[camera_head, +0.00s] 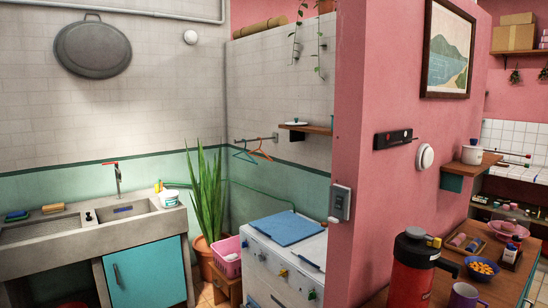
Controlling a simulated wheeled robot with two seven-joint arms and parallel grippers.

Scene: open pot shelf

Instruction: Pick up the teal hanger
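The teal hanger (243,153) hangs from a short metal wall rail (256,139) on the tiled wall in the middle of the head view. An orange hanger (262,151) hangs close to its right on the same rail. The teal hanger is small and thin at this distance. Neither of my grippers shows in the head view.
Below the hangers stand a white washing machine (285,262) with a blue board (290,228) on top, a pink basket (227,256) and a tall potted plant (204,195). A concrete sink (80,226) is at left. A pink wall (390,190) juts out at right.

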